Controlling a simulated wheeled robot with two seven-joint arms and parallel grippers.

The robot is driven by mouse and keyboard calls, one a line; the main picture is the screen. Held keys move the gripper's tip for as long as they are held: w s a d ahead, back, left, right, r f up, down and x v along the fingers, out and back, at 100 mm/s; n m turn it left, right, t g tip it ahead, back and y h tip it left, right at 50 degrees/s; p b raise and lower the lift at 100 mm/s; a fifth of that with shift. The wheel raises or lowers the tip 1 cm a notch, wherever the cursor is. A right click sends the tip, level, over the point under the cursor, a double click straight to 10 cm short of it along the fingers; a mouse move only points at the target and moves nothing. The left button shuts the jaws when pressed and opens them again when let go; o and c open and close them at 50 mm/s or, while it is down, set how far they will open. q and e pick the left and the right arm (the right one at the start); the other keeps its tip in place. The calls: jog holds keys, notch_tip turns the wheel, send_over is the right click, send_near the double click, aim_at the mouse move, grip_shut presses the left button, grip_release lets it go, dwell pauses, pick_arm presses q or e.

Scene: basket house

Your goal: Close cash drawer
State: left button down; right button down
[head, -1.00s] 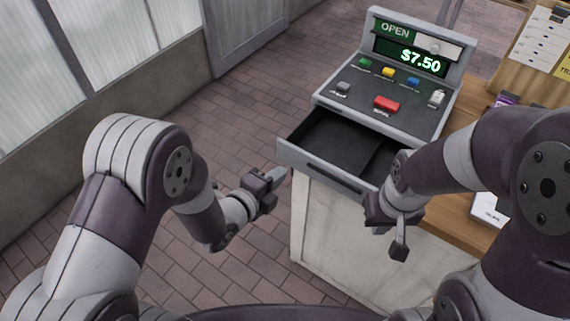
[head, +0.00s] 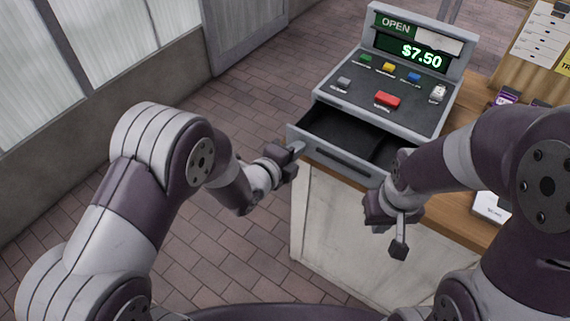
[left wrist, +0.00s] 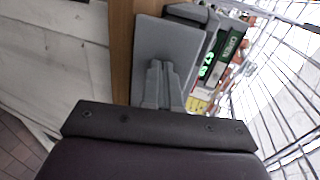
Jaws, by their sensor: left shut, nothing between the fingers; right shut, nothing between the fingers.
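The cash register (head: 375,110) stands on the counter and its display reads $7.50. Its cash drawer (head: 335,163) is partly open, with the dark empty inside showing behind the grey front panel. My left gripper (head: 297,148) is shut and empty, its fingertips at the left end of the drawer front. In the left wrist view, the shut fingers (left wrist: 160,85) lie over the grey drawer front (left wrist: 165,45) and seem to touch it. My right gripper (head: 401,235) is shut and empty, in front of the counter below the drawer's right end, which my right arm hides.
The wooden counter (head: 450,213) has a pale front panel. A white card box (head: 491,206) and a small purple item (head: 507,97) lie on its right side. The tiled floor left of the counter is clear.

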aim_at(319, 132)
pick_arm(q)
jog(key=b+x, duration=0.1)
jog(key=x, duration=0.2)
jog(key=r+b+x, duration=0.1)
jog(key=b+x, duration=0.1)
jog(key=x, duration=0.2)
jog(key=r+b+x, duration=0.1)
jog(key=x, duration=0.2)
jog(key=shift+w+d+r+b, duration=0.15)
jog(key=shift+w+d+b, duration=0.2)
jog(key=shift+w, duration=0.05)
jog(key=shift+w+d+r, duration=0.1)
jog(key=shift+w+r, duration=0.05)
jog(key=shift+w, duration=0.05)
jog(key=shift+r, duration=0.25)
jog(key=shift+w+r, duration=0.1)
